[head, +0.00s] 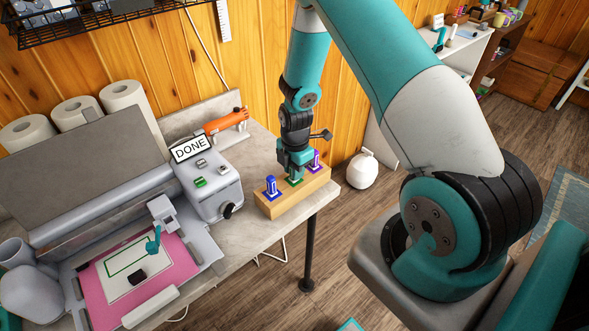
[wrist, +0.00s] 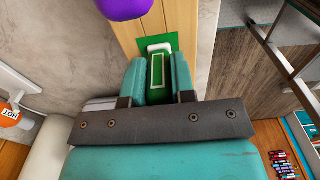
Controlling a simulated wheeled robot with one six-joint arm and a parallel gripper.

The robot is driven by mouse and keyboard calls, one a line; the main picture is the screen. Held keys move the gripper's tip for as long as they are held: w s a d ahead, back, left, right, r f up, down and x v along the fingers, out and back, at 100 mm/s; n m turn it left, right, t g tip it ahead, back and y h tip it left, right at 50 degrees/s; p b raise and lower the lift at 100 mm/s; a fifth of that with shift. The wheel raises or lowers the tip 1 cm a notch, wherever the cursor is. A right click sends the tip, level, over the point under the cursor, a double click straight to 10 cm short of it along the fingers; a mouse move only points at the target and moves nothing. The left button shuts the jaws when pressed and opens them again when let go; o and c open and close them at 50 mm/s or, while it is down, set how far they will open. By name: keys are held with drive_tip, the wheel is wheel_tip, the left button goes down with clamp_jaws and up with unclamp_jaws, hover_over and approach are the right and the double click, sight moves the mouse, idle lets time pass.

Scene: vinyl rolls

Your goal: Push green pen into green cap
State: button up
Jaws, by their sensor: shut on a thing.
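A wooden block (head: 275,208) stands at the table's right end with a blue piece (head: 271,187), a green piece (head: 294,181) and a purple piece (head: 315,160) in a row. My gripper (head: 292,172) points down over the middle, green place. In the wrist view its fingers (wrist: 159,80) are shut on the green pen (wrist: 157,72), which shows a white outline. A green square (wrist: 145,43), apparently the green cap's base, lies on the wood just beyond the fingertips. The fingers hide how far the pen sits in the cap.
A grey cutting machine with a pink mat (head: 186,273) and a paper with a green outline stands left. A control box (head: 212,190) with a DONE sign (head: 190,148) is beside the block. An orange tool (head: 226,121) lies behind. The table's edge is close right of the block.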

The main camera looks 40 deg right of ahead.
drive_tip(key=shift+s+f, duration=0.1)
drive_tip(key=shift+f, duration=0.05)
drive_tip(key=o, duration=1.5)
drive_tip(key=shift+c, duration=0.2)
drive_tip(key=shift+d+r+p, duration=0.1)
drive_tip(key=shift+r+p, duration=2.4)
drive_tip(key=shift+r, duration=1.1)
